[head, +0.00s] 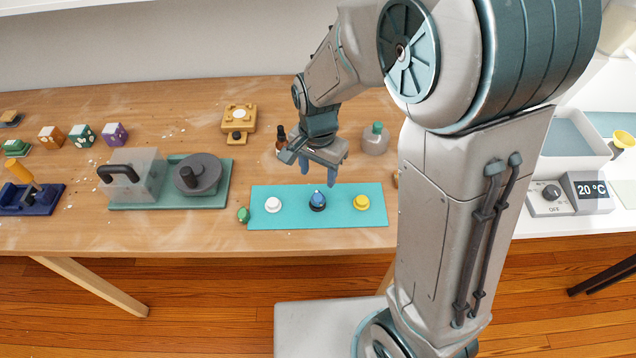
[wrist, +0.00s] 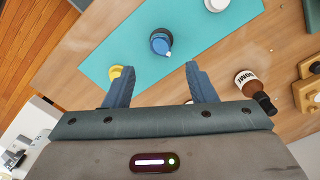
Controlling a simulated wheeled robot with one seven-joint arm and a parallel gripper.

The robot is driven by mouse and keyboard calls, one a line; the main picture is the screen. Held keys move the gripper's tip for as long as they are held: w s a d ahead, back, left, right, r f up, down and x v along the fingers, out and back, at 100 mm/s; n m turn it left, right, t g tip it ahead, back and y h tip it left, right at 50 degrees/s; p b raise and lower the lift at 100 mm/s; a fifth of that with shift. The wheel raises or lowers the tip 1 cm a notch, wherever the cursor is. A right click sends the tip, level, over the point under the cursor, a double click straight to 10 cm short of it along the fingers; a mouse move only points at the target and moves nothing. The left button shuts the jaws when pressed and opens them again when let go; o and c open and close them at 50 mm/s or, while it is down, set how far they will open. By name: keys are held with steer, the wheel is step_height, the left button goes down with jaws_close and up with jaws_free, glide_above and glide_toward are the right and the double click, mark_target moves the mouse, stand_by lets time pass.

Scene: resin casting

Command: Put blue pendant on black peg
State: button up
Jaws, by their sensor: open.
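The blue pendant (head: 318,194) sits at the black peg (head: 317,207) in the middle of the teal mat (head: 290,222). The peg's dark base shows below and around it. In the wrist view the blue pendant (wrist: 160,39) covers the middle of the black peg (wrist: 167,49); I cannot tell how far down it is seated. My gripper (head: 318,173) is open and empty, above and just behind the pendant. In the wrist view its two fingers (wrist: 158,68) stand apart with the pendant beyond their tips.
A white peg (head: 272,204) stands left and a yellow peg (head: 362,202) right on the mat. A green pendant (head: 243,215) lies at the mat's left edge. A brown bottle (wrist: 246,82) and a clear bottle (head: 375,140) stand behind. A green-based press (head: 205,178) is left.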

steer(key=s+d+r+n+t, duration=0.3)
steer(key=s+d+r+n, duration=0.4)
steer(key=s+d+r, duration=0.4)
steer(key=shift+s+d+r, duration=0.3)
steer(key=shift+s+d, duration=0.15)
steer(key=shift+s, duration=0.2)
